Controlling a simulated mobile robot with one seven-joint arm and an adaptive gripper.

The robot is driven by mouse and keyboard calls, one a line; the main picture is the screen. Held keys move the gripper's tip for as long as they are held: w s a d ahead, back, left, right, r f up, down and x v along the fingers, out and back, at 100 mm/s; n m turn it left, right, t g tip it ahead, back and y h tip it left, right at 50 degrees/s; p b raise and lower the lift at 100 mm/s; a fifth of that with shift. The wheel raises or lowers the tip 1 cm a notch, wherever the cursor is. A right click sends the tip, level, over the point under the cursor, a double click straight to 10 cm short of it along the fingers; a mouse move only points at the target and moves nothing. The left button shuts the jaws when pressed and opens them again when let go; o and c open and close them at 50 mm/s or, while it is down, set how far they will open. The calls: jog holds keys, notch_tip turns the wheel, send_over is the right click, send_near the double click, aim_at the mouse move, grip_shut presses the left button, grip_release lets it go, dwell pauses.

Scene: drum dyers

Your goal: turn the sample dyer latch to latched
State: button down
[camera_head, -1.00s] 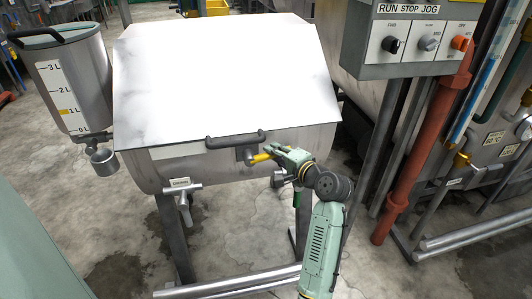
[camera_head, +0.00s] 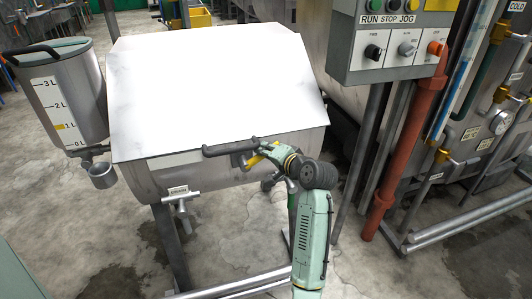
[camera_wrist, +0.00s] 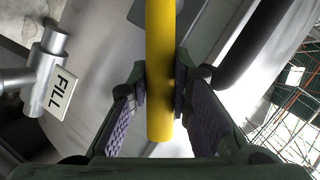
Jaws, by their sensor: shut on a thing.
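The sample dyer is the steel drum with a large pale lid (camera_head: 205,85), which lies closed. Its latch has a yellow handle (camera_head: 254,160) on a grey pivot mount at the front, just below the black lid handle (camera_head: 225,147). My gripper (camera_head: 263,154) reaches in from the right and is shut on the yellow latch handle. In the wrist view the yellow handle (camera_wrist: 160,45) runs down between my gripper's two fingers (camera_wrist: 160,88), with a pad against each side. My fingers partly hide the handle in the head view.
A tap labelled FILL (camera_wrist: 48,72) sits beside the latch in the wrist view. A graduated steel vessel (camera_head: 67,95) stands left. A control box labelled RUN STOP JOG (camera_head: 390,45) and a red pipe (camera_head: 405,150) stand right. Floor in front is partly open.

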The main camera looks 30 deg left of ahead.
jog(key=c, duration=1.4)
grip_release()
jog(key=shift+c, duration=0.2)
jog(key=shift+f, duration=0.1)
